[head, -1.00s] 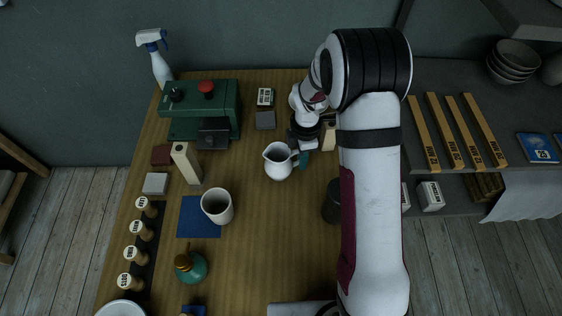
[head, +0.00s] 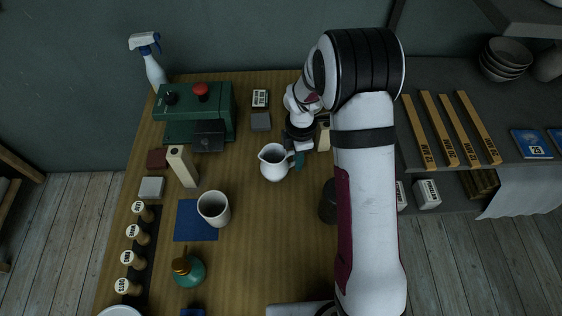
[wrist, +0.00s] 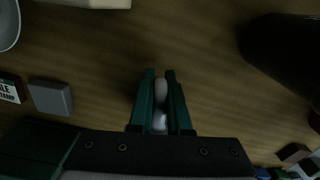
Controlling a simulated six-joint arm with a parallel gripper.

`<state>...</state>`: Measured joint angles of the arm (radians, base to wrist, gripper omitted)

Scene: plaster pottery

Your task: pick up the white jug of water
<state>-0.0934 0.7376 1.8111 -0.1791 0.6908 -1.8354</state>
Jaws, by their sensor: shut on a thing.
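The white jug (head: 275,169) stands upright near the middle of the wooden table in the head view, its spout to the left and its handle to the right. Its inside looks dark, and I cannot make out water. My gripper (head: 299,159) is at the jug's right side, its teal fingers at the handle. In the wrist view my gripper (wrist: 160,78) is shut on the pale jug handle (wrist: 160,90), which shows between the fingers. The jug's body is not clear there. I cannot tell whether its base touches the table.
A beige cup (head: 214,210) on a blue mat (head: 190,225) stands front-left of the jug. A grey block (head: 260,121) and green machine (head: 217,105) are behind. A beige block (head: 324,138) and dark cylinder (head: 328,203) stand to the right.

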